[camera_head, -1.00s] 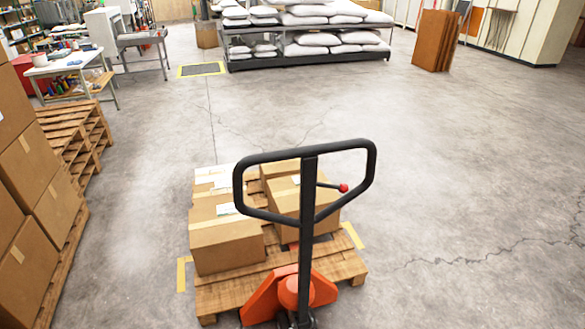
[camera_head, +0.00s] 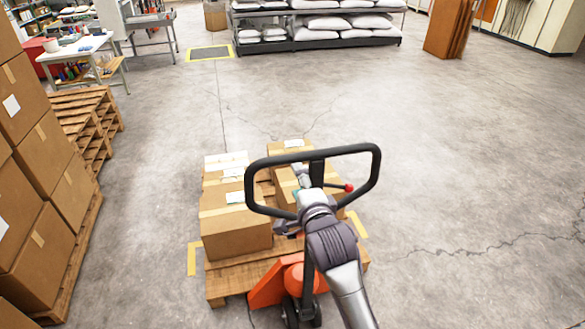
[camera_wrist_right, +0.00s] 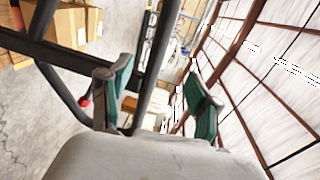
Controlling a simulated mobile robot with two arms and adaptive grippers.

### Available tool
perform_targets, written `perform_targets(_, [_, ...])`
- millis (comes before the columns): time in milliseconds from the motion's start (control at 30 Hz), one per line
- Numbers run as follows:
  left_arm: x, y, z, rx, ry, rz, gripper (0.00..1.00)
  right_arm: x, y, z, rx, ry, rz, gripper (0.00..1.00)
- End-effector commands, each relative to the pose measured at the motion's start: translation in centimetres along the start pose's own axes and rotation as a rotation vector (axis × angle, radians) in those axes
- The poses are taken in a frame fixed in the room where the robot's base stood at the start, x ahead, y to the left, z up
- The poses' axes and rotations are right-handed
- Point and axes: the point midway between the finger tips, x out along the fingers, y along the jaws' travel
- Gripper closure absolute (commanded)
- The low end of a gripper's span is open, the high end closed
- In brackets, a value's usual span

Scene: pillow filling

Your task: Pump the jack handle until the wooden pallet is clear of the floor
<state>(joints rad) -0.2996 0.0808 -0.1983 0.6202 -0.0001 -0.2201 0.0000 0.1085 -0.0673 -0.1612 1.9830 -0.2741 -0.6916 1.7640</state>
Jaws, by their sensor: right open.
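The pallet jack's black loop handle (camera_head: 372,165) stands upright in the middle of the head view, with a red-tipped lever (camera_head: 349,187). Its orange body (camera_head: 268,290) is at the near end of the wooden pallet (camera_head: 228,285), which bears several cardboard boxes. Whether the pallet touches the floor cannot be told. My right gripper (camera_head: 298,172) is at the handle loop, partly hidden by my wrist and the post. In the right wrist view, the open gripper (camera_wrist_right: 163,92) has green-padded fingers, with a black handle bar (camera_wrist_right: 158,60) seen between them. My left gripper is out of view.
Stacked boxes (camera_head: 35,215) and empty pallets (camera_head: 85,115) stand at the left. A shelf (camera_head: 320,43) of white sacks is at the back. Yellow corner marks (camera_head: 192,258) are on the floor around the pallet. Cracked concrete floor (camera_head: 450,170) lies clear at right.

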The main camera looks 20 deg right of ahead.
Motion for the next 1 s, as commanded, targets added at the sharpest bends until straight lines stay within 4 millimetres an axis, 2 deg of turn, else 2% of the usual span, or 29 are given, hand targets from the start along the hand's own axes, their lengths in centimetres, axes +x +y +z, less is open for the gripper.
perform_targets(133, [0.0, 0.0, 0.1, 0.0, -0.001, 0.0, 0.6, 2.0, 0.0, 0.0, -0.005, 0.0, -0.001, 0.38])
perform_targets(700, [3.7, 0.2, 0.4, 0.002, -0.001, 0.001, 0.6, 10.3, 0.3, 0.0, -0.002, 0.0, 0.0, 0.38])
perform_targets(1000, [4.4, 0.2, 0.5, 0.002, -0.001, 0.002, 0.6, 12.0, 0.1, 0.0, -0.002, 0.0, 0.001, 0.38])
